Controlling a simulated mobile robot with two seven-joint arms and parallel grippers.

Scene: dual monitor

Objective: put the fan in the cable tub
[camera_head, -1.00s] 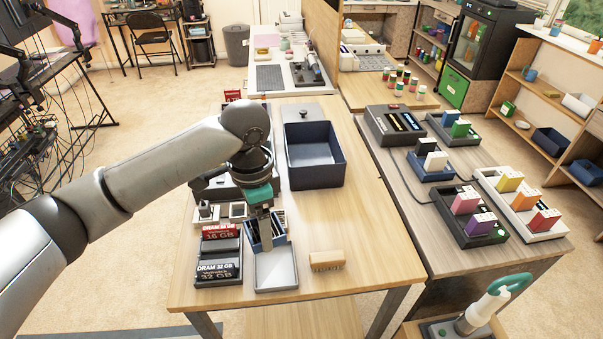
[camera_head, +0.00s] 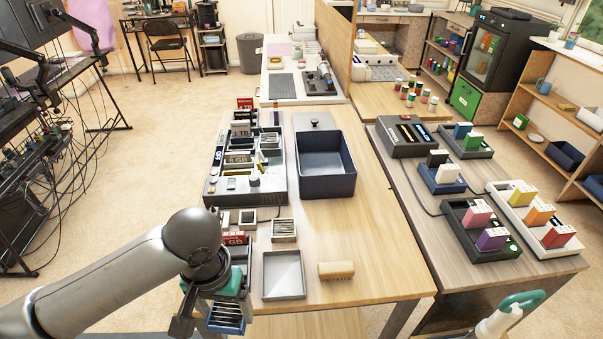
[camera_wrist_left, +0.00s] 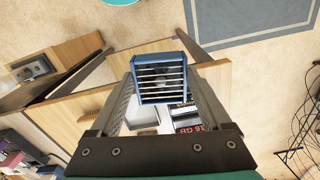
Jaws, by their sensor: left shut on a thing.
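The fan (camera_head: 227,318), a small blue box with pale slats across its face, is held in my left gripper (camera_head: 216,300) near the front left corner of the table. In the left wrist view the fan (camera_wrist_left: 160,78) sits between the two fingers, which are shut on it. A dark blue open tub (camera_head: 327,186), the likely cable tub, stands farther back on the table. It looks empty, and the fan is well in front and to the left of it. My right gripper is not in view.
A shallow grey tray (camera_head: 284,292) lies empty near the table front, beside a wooden brush (camera_head: 336,271). A slatted small box (camera_head: 284,231) stands behind the tray. A grey computer board (camera_head: 268,185) borders the tub on the left. Bare wood lies right of the tub.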

